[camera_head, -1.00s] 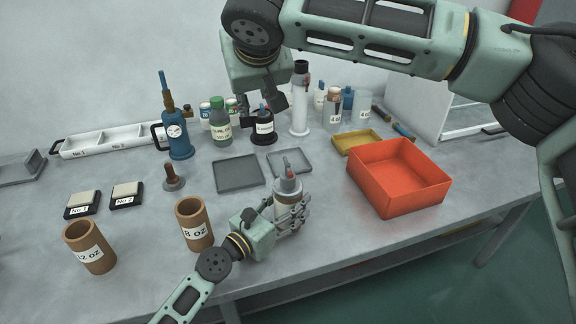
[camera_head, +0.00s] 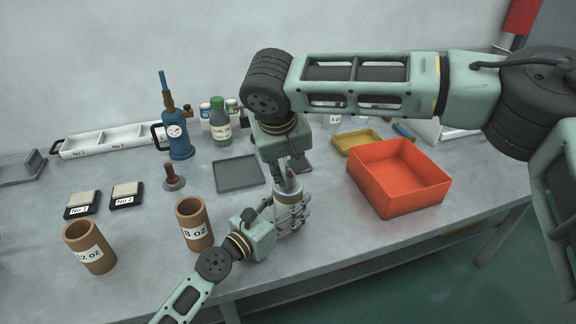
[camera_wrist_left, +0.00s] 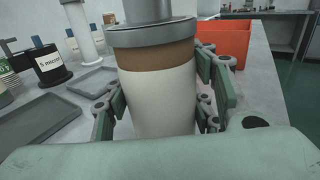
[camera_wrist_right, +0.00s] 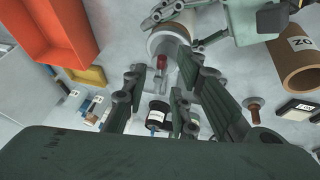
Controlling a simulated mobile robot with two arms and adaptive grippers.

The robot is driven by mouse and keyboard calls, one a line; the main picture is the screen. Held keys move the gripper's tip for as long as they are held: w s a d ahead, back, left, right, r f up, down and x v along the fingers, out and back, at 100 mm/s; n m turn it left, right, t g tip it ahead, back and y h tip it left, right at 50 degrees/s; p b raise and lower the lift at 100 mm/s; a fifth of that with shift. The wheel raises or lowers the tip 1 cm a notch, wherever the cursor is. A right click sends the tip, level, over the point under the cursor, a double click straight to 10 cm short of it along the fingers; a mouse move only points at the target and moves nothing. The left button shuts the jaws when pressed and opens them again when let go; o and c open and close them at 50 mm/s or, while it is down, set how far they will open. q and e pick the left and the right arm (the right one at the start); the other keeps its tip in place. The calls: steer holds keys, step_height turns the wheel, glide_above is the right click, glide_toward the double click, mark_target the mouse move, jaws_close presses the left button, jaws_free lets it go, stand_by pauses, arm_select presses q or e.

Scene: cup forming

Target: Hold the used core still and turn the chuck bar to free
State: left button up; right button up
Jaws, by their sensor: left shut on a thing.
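The used core (camera_head: 288,212) is a white cylinder with a brown band and a grey metal collar on top. In the left wrist view the core (camera_wrist_left: 162,100) stands upright between the fingers of my left gripper (camera_head: 297,217), which is shut on it. The chuck bar (camera_wrist_right: 162,63), with a red end, sits at the top of the core. My right gripper (camera_wrist_right: 160,85) points down above the core. Its fingers are apart on either side of the bar, with no clear contact. In the head view the right gripper partly hides the bar.
An orange bin (camera_head: 398,178) stands right of the core, with a yellow tray (camera_head: 357,142) behind it. A grey tray (camera_head: 238,174) lies behind left. Brown cups marked 8 oz (camera_head: 194,224) and 12 oz (camera_head: 90,248) stand left.

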steer(key=shift+x, duration=0.85)
steer(key=shift+c, duration=0.4)
jaws_close()
